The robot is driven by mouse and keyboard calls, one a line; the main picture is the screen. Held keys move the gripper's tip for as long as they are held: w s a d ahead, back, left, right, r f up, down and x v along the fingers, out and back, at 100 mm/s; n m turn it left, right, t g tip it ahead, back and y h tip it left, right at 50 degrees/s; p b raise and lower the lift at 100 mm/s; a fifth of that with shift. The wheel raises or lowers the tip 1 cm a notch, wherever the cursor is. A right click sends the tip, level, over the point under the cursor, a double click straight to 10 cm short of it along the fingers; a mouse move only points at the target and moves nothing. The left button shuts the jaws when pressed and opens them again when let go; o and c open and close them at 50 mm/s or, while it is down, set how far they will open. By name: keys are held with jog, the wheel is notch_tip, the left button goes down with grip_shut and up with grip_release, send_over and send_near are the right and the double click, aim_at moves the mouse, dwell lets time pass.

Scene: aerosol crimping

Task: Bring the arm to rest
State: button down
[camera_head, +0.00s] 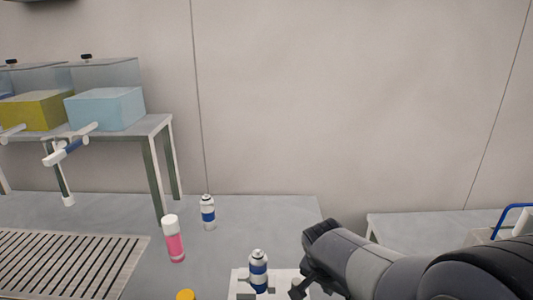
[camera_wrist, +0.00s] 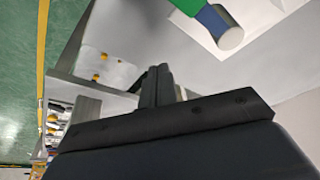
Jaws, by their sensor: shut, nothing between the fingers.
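My arm reaches in from the right in the camera_head view, with its dark wrist end beside the white block at the front of the bench. My gripper (camera_wrist: 158,72) shows in the wrist view with its two dark fingers together and nothing between them. The fingertips are hard to make out in the camera_head view. A blue-and-white can (camera_head: 258,273) stands upright at the white block (camera_head: 238,274), left of my wrist and apart from it.
Another blue-and-white can (camera_head: 208,213) and a pink can (camera_head: 174,246) stand further left on the bench (camera_head: 285,212). A yellow top (camera_head: 186,295) shows at the front edge. A grating (camera_head: 65,265) lies left. A stand holds yellow (camera_head: 38,112) and light-blue (camera_head: 105,110) tanks.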

jog(key=shift+w+d+r+n+t+y+p, duration=0.15)
jog(key=shift+w+d+n+y+p, duration=0.1)
jog(key=shift+w+n+p, duration=0.45)
jog(key=shift+w+d+f+n+t+y+p, duration=0.15)
jog(key=shift+w+n+y+p, duration=0.2)
jog(key=shift+n+p, duration=0.5)
jog(key=shift+w+a+n+y+p, duration=0.1)
jog(key=shift+w+n+y+p, duration=0.15)
jog(key=shift+w+n+p, duration=0.5)
jog(key=shift+w+n+y+p, duration=0.1)
jog(key=shift+w+n+y, duration=0.3)
jog(key=shift+n, duration=0.7)
jog(key=shift+w, duration=0.1)
